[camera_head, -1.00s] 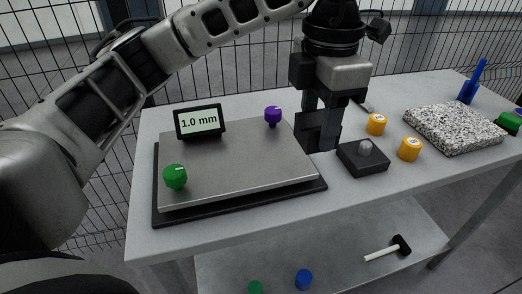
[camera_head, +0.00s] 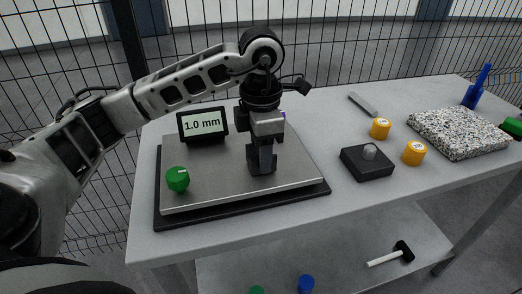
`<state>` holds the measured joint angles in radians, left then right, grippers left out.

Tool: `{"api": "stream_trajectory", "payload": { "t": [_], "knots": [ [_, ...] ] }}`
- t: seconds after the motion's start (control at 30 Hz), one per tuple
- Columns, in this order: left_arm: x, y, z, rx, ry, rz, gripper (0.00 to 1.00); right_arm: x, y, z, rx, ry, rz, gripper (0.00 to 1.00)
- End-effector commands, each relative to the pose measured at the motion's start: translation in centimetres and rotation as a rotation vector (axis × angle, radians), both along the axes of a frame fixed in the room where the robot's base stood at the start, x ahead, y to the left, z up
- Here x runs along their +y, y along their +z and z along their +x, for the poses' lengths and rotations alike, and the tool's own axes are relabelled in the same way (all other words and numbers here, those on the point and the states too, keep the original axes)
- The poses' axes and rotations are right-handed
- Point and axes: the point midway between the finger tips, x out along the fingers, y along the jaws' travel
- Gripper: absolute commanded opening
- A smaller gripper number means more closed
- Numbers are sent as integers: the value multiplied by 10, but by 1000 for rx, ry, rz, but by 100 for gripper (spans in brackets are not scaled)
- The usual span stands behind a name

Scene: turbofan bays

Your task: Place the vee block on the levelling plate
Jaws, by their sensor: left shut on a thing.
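The levelling plate (camera_head: 220,186) is a broad grey metal plate on a dark base at the left of the table. A green knob (camera_head: 177,179) sits at its front left, and a purple knob (camera_head: 283,115) is mostly hidden behind my gripper. A display (camera_head: 203,124) at its back edge reads 1.0 mm. My left gripper (camera_head: 262,162) points down over the right part of the plate and is shut on the dark vee block (camera_head: 253,156), partly hidden by the fingers. I cannot tell whether the block touches the plate. My right gripper is not in view.
Right of the plate are a dark box with a grey knob (camera_head: 367,162), two yellow cylinders (camera_head: 414,153), a grey bar (camera_head: 362,104), a speckled slab (camera_head: 460,133) and a blue stand (camera_head: 475,92). A hammer (camera_head: 392,254) lies on the lower shelf.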

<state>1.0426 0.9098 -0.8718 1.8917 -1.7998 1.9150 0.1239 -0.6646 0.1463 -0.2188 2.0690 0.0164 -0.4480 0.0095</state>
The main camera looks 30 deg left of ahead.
Motion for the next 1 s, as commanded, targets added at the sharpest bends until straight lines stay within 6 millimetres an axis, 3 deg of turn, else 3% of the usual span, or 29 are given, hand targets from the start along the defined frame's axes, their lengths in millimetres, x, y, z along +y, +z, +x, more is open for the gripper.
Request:
{"api": "stream_trajectory", "payload": {
  "t": [0.43, 0.47, 0.5, 0.53, 0.83, 1.0],
  "knots": [
    [0, -7, 0, -4, 0, 0, 6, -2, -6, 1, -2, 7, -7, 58],
    [0, -7, 0, -1, 0, 0, 54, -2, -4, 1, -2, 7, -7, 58],
    [0, -6, 0, -1, 0, 0, 65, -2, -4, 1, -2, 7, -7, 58],
    [0, -6, 0, -1, 0, 0, 67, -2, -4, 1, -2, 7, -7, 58],
    [0, -4, 0, -1, 0, 0, 67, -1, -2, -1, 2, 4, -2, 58],
    [-1, 15, 1, -6, 1, -1, 67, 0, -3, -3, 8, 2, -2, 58]
  ]
}}
